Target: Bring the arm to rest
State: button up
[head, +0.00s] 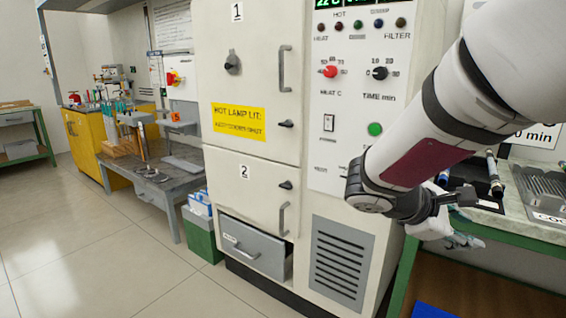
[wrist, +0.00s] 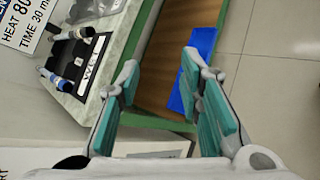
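My arm (head: 425,135) reaches in from the upper right of the head view, bent downward in front of the green-framed bench on the right. My gripper (head: 468,241) hangs low beside that bench, just right of the oven cabinet, partly hidden by the wrist. In the wrist view my gripper (wrist: 162,78) shows two teal-padded fingers spread apart with nothing between them. Beyond them are the bench edge, a brown lower shelf and the floor.
The oven cabinet (head: 250,135) stands close left of my arm, with its grey lower drawer (head: 255,248) partly out. The bench holds a black tray (wrist: 80,60) marked WET with rods, and a grey ribbed rack (head: 545,190). A blue sheet (wrist: 190,80) lies below. Open floor (head: 80,235) lies left.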

jog(key=s+m+g+y, duration=0.2)
jog(key=s+m+y, duration=0.15)
jog(key=s, duration=0.55)
jog(key=s+a+f+m+y, duration=0.1)
jog(key=s+a+m+y, duration=0.3)
jog(key=s+a, duration=0.45)
jog(key=s+a+m+y, duration=0.5)
jog(key=s+a, duration=0.1)
jog(key=s, duration=0.6)
notch_tip(320, 180, up, 29)
jog(key=t+p, duration=0.3)
jog(key=p, duration=2.5)
jog(key=shift+d+r+n+t, duration=0.15)
jog(key=shift+d+n+t, duration=0.2)
jog(key=shift+d, duration=0.1)
jog(key=shift+h, duration=0.25)
